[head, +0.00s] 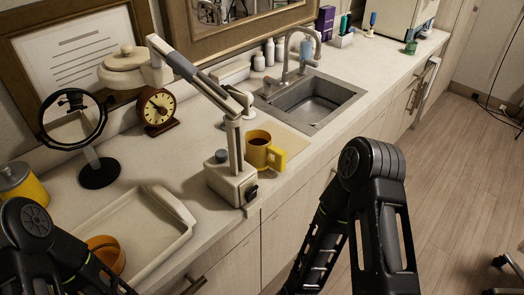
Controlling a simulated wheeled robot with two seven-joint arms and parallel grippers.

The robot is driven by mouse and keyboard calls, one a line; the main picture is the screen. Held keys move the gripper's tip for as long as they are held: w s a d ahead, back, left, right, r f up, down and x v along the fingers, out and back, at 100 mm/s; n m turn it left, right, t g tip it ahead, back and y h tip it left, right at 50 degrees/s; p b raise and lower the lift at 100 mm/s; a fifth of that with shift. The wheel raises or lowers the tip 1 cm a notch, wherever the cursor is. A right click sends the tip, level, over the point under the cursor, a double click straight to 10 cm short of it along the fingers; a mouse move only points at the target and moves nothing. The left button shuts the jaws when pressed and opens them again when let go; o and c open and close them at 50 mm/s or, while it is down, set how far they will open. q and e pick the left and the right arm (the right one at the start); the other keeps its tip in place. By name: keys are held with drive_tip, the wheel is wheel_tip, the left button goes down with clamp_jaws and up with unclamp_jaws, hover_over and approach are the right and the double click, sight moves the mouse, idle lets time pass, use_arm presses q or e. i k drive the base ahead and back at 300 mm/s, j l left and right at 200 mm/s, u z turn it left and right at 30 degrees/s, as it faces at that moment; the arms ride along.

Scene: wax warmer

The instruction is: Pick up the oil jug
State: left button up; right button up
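A yellow mug-like vessel (257,149) with a thick handle on its right stands upright on the counter beside a pale lamp base; it may be the oil jug, but I cannot tell for sure. A yellow canister (22,187) with a grey lid stands at the far left edge. An orange round vessel (106,252) is at the bottom left in the tray, partly hidden by my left arm. My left arm shows at the bottom left and my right arm at the bottom centre-right. Both grippers are out of the picture. Neither arm touches the yellow vessel.
A cream tray (182,213), a round mirror (73,118) and a clock (158,108) stand to the left. A sink (313,99) with a tap is behind. The floor at right is mostly clear.

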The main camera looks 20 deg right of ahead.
sight(260, 148)
drive_tip(key=k+l+u, duration=0.35)
drive_tip(key=k+u, duration=0.75)
